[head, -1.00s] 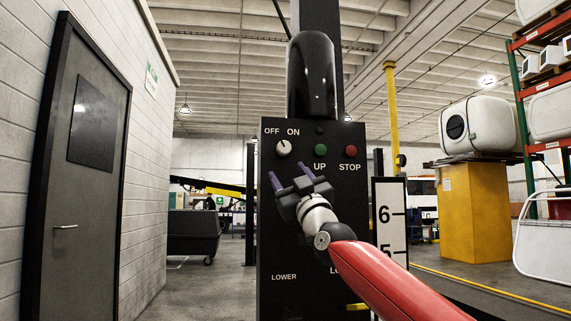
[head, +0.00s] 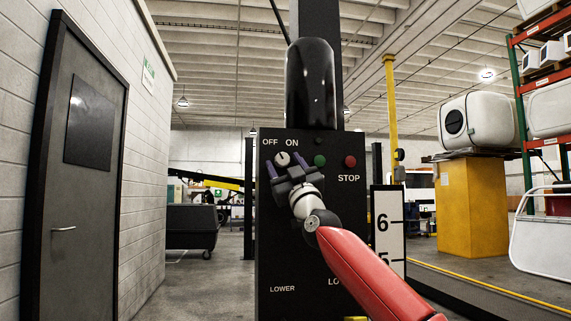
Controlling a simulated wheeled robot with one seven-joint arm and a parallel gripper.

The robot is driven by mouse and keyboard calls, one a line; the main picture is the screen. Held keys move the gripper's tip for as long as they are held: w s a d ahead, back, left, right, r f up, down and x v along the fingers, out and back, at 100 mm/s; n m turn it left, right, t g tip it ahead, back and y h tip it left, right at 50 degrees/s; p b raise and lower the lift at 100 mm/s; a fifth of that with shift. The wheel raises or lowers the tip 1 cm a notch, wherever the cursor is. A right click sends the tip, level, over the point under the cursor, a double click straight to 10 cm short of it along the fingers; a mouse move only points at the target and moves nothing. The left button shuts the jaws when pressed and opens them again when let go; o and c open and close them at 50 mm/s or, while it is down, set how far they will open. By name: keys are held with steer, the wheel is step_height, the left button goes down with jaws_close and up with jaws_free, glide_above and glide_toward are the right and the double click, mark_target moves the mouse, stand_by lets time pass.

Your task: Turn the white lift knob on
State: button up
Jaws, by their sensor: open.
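The white lift knob (head: 283,158) is on the black control panel (head: 268,235), just under the labels OFF and ON. Its dark pointer mark seems to lean up and left, toward OFF, though it is small. My gripper (head: 285,165) is open, with one purple-tipped finger to the lower left of the knob and the other to its right. The gripper's body is just below the knob and empty. I cannot tell whether the fingers reach the knob's depth or touch it.
A green button (head: 320,160) and a red STOP button (head: 350,161) are close to the right of my gripper. The UP label is hidden behind the gripper. A black column with a rounded cover (head: 310,85) rises above the panel. Open floor lies left of the panel.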

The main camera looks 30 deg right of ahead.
steer(key=shift+c, duration=0.3)
steer(key=c, duration=0.9)
